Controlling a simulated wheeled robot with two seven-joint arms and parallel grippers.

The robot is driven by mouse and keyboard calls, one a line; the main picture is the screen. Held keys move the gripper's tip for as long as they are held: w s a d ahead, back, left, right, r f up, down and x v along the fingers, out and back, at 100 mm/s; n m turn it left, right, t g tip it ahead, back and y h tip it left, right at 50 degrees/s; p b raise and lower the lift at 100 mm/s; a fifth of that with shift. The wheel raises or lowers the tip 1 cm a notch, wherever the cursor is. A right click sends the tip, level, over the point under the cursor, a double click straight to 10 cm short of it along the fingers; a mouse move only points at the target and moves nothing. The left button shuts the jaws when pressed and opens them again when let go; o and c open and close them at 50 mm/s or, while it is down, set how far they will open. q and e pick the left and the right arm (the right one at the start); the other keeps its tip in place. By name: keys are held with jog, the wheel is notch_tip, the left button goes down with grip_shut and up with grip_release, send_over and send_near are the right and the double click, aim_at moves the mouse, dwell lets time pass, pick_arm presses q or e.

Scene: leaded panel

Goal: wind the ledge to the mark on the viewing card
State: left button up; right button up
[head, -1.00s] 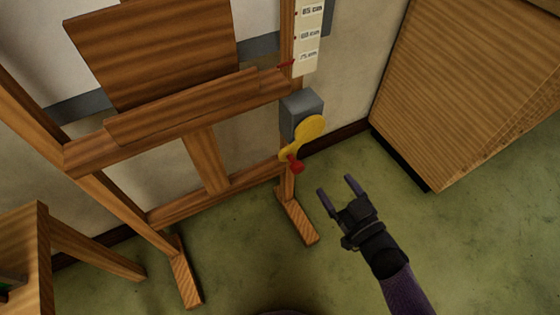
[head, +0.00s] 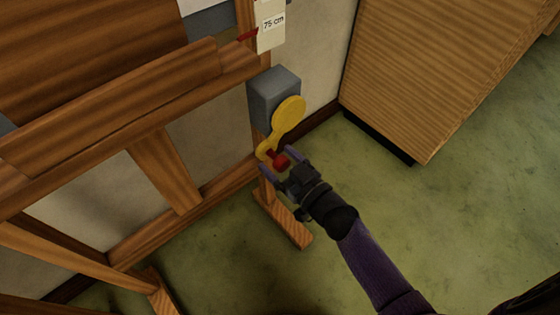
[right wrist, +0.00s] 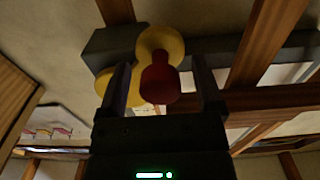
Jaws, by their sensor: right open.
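The yellow crank (head: 289,114) is mounted on a grey box (head: 274,92) on the easel's right post. Its red knob (head: 281,162) is at the crank's lower end. My right gripper (head: 279,162) is open, with its fingers on either side of the red knob. In the right wrist view the red knob (right wrist: 160,83) lies between the two fingers, with a gap on each side. The wooden ledge (head: 120,95) crosses the easel. A red pointer (head: 247,34) sits just left of the card (head: 271,28), near the 75 cm label. My left gripper is out of view.
A wooden cabinet (head: 440,70) stands to the right against the wall. The easel's foot (head: 282,220) rests on the green floor (head: 440,220) below the crank. The floor to the right of my arm is clear.

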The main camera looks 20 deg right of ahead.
jog(key=c, duration=0.6)
grip_shut()
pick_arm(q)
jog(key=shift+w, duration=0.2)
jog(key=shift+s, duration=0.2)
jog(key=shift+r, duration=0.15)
pick_arm(e)
jog(key=shift+r, duration=0.1)
